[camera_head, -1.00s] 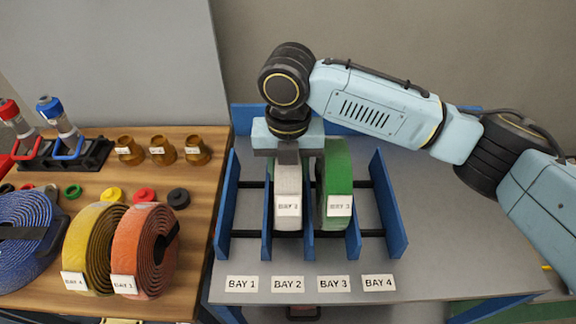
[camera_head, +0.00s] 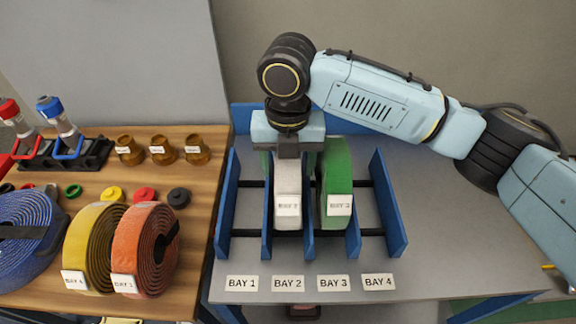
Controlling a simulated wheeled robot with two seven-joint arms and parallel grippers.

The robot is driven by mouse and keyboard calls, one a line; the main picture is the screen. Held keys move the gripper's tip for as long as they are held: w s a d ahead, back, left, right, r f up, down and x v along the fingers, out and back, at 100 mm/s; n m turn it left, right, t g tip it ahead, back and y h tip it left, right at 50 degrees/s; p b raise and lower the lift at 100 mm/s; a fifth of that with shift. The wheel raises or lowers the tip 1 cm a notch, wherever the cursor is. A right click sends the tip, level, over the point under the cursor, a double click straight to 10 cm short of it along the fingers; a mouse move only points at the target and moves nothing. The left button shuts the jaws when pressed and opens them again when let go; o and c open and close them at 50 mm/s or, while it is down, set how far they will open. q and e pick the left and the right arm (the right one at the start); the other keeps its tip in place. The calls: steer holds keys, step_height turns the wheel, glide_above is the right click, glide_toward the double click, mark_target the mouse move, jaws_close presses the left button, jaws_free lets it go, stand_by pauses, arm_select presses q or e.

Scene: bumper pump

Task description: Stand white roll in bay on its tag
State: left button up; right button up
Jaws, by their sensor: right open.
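The white roll (camera_head: 288,185) stands upright in the second bay of the blue rack, between two blue dividers. Its tag faces the front; the number on it is blurred. My right gripper (camera_head: 287,152) is just above and behind the top of the white roll, pointing down. Its jaws are open, though the fingertips are largely hidden by the roll and the gripper body. The BAY 2 label (camera_head: 288,283) lies on the table in front of that bay. My left gripper is not in view.
The green roll (camera_head: 335,180) stands in the third bay, close to the right of the gripper. The outer bays are empty. Yellow (camera_head: 88,240) and orange (camera_head: 140,255) rolls and a blue roll (camera_head: 22,215) rest on the wooden table at left, with brass fittings behind.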

step_height(320, 180, up, 11)
steer(key=shift+f, duration=0.1)
stand_by(0.6)
